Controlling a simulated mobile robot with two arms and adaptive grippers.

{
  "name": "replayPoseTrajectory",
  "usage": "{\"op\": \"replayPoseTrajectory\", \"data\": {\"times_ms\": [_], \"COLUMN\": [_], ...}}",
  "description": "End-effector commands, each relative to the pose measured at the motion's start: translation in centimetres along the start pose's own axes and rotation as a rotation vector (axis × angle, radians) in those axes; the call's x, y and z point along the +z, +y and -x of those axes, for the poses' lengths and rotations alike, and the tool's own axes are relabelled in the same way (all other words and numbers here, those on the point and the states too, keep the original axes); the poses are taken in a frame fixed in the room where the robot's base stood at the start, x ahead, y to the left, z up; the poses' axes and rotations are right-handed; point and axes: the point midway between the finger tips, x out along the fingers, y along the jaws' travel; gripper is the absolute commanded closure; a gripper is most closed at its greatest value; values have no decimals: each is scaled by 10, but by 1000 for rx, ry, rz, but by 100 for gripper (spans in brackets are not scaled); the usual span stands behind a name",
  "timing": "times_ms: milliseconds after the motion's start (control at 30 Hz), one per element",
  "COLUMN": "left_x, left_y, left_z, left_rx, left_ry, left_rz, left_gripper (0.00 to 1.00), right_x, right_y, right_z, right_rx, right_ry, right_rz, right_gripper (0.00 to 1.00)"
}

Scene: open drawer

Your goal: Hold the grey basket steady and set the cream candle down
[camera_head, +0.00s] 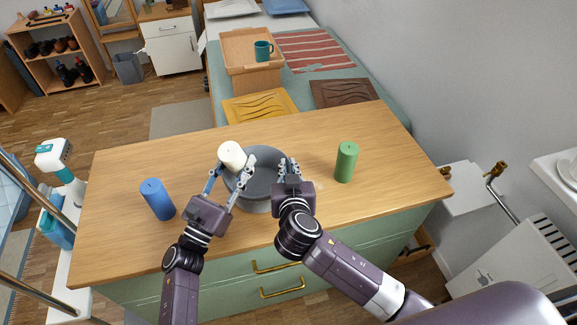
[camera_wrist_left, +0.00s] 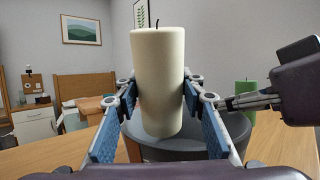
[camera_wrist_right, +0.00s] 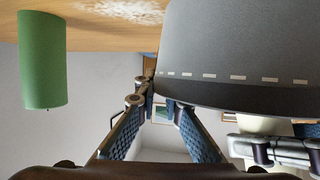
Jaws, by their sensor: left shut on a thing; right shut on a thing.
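The cream candle (camera_head: 232,155) is held upright but slightly tilted by my left gripper (camera_head: 231,172), over the left part of the grey basket in the head view. It fills the middle of the left wrist view (camera_wrist_left: 158,80), with both blue-padded fingers against its sides. The grey basket (camera_head: 262,165) stands on the wooden dresser top, round and open. My right gripper (camera_head: 287,170) is shut on the basket's right rim. In the right wrist view the basket wall (camera_wrist_right: 235,50) sits close by the fingers. The candle's base is partly hidden from the head view.
A blue candle (camera_head: 157,199) stands to the left on the dresser top (camera_head: 115,185), and a green candle (camera_head: 346,162) stands to the right. The dresser top behind the basket is clear. A bed with a wooden tray (camera_head: 252,68) lies beyond.

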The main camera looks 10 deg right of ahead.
Motion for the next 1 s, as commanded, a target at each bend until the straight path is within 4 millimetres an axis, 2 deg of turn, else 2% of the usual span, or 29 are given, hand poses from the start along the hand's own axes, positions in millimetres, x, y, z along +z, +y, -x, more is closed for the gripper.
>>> {"op": "replayPoseTrajectory", "data": {"times_ms": [267,300,433,767,867,1000], "left_x": [0,0,0,-2,-2,-2], "left_y": [0,0,0,0,0,0], "left_z": [0,0,0,3,14,38], "left_rx": [-1,-1,-1,0,0,0], "left_ry": [-3,-3,-2,3,3,4], "left_rz": [-1,-1,-1,0,-1,-1], "left_gripper": [95,59,45,43,43,43], "right_x": [2,2,2,2,2,2], "right_y": [0,0,0,0,0,0], "right_z": [0,0,0,0,0,0], "right_rx": [0,0,0,0,0,0], "right_ry": [-4,-4,-4,-4,-4,-4], "right_rz": [1,1,2,2,2,2], "right_gripper": [100,100,100,100,100,100]}}
